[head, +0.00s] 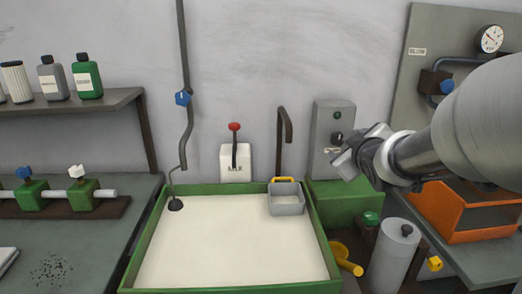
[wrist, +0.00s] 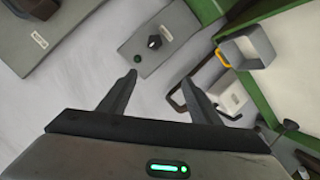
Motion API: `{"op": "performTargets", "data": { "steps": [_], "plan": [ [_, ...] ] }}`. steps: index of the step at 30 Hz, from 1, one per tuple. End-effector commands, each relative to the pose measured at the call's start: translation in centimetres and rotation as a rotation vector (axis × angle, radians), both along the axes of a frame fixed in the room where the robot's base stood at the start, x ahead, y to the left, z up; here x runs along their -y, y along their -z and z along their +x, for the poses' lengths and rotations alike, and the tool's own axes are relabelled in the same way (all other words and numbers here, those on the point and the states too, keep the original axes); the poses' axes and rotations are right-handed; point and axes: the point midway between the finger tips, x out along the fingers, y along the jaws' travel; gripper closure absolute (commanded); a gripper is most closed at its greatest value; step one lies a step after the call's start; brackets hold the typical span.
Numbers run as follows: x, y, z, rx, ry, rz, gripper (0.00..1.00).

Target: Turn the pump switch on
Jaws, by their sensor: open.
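A grey control box (head: 322,120) on the back wall carries a black knob (head: 337,138), a green button or lamp (head: 337,115) and a small label too small to read. In the wrist view, the black knob (wrist: 155,42) and green button (wrist: 137,58) show on the grey box (wrist: 178,20). My gripper (head: 345,160) is in front of the box's lower right in the head view and partly hides it. In the wrist view my gripper (wrist: 160,78) is open and empty, its fingertips pointing at the box's edge near the knob, with no visible contact.
A red-knobbed lever (head: 235,128) on a white plate and a dark pipe (head: 281,140) stand left of the box. A green-rimmed basin (head: 155,235) holds a grey bin (head: 287,208). An orange bin (head: 455,236) and grey cylinder (head: 390,260) are at right.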

Motion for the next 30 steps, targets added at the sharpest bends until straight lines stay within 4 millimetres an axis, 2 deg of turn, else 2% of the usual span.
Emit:
{"op": "performTargets", "data": {
  "steps": [1, 3, 7, 13, 17, 30],
  "plan": [
    [2.4, 4.3, 1.6, 0.048, -0.019, -0.055, 0.42],
    [4.4, 6.1, 3.1, 0.126, -0.063, -0.131, 0.42],
    [6.7, 8.3, 4.3, 0.236, -0.128, -0.224, 0.42],
    [7.7, 9.0, 4.8, 0.308, -0.169, -0.276, 0.42],
    [7.7, 8.9, 6.1, 0.312, -0.171, -0.277, 0.42],
    [7.6, 9.0, 15.4, 0.312, -0.171, -0.273, 0.42]
  ]
}}
